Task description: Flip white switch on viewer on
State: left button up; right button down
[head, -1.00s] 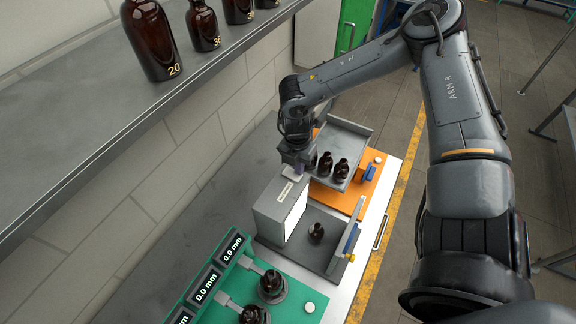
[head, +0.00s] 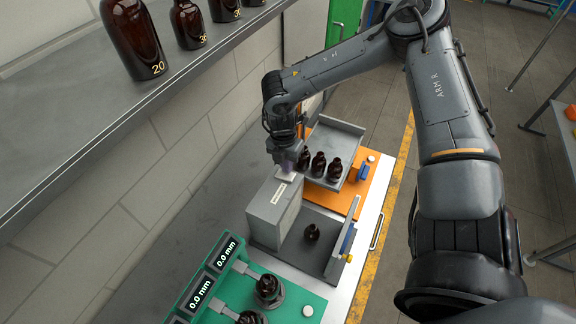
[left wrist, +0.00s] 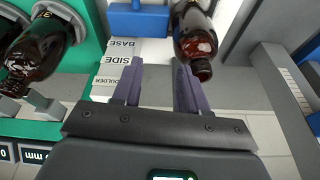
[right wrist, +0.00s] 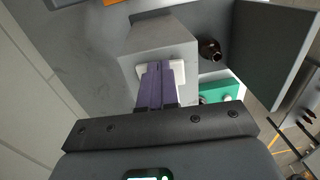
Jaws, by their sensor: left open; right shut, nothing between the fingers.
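The viewer (head: 268,213) is a grey box on the bench in the head view, and its front panel looks grey and unlit. The white switch (head: 285,176) is on top of it, partly hidden by my right gripper (head: 287,168). In the right wrist view, the shut purple fingers (right wrist: 160,66) are at the white switch (right wrist: 177,72), with white showing on both sides; I cannot tell whether they touch it. My left gripper (left wrist: 157,77) is open and empty in the left wrist view, outside the head view.
A small amber bottle (head: 312,232) stands in front of the viewer. Several bottles sit in a grey tray (head: 352,131) behind it. A green gauge station (head: 300,292) is nearer. In the left wrist view, a bottle (left wrist: 195,45) is close by the right finger.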

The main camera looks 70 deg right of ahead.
aim_at(280, 169)
pick_arm(q)
notch_tip(280, 169, up, 7)
jog(key=p, duration=0.6)
jog(key=shift+a+f+p, duration=0.15)
jog(key=shift+a+p, duration=0.1)
jog(key=shift+p, duration=0.1)
pick_arm(e)
notch_tip(280, 169, up, 14)
jog(key=w, duration=0.2)
jog(key=shift+w, duration=0.2)
pick_arm(q)
jog(key=shift+d, duration=0.1)
pick_arm(e)
jog(key=shift+d+f, duration=0.1)
jog(key=shift+f, duration=0.05)
